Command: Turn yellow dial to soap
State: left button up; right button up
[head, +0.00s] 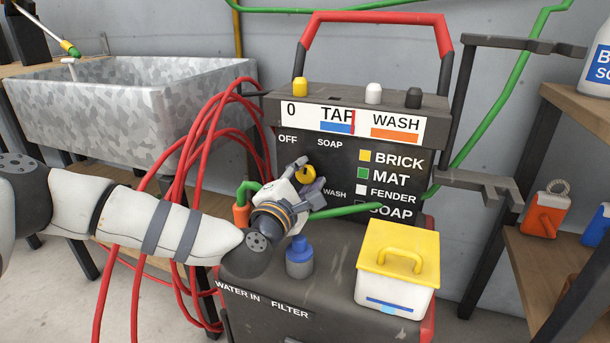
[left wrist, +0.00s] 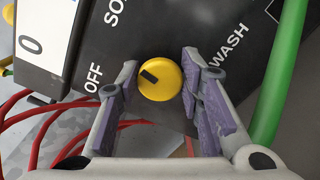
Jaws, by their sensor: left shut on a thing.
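The yellow dial (head: 307,175) is on the dark front panel of the machine, partly hidden by my left gripper (head: 306,177) in the head view. In the left wrist view the dial (left wrist: 163,86) sits between the two fingers of my left gripper (left wrist: 160,78), which is shut on it. Its short black mark lies on the side facing the OFF label (left wrist: 93,78). The SOAP label (head: 330,143) is above the dial in the head view, and the WASH label (head: 335,192) is at its lower right. My right gripper is not in view.
A green hose (head: 355,211) crosses the panel beside my gripper. Below stand a blue-capped bottle (head: 299,258) and a white box with a yellow lid (head: 398,272). Red hose loops (head: 190,150) hang at the left, by a grey speckled sink (head: 120,105).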

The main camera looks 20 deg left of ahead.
pick_arm(q)
jog(key=shift+a, duration=0.1)
jog(key=o, duration=1.1)
jog(key=s, duration=1.2)
jog(key=shift+a, duration=0.2)
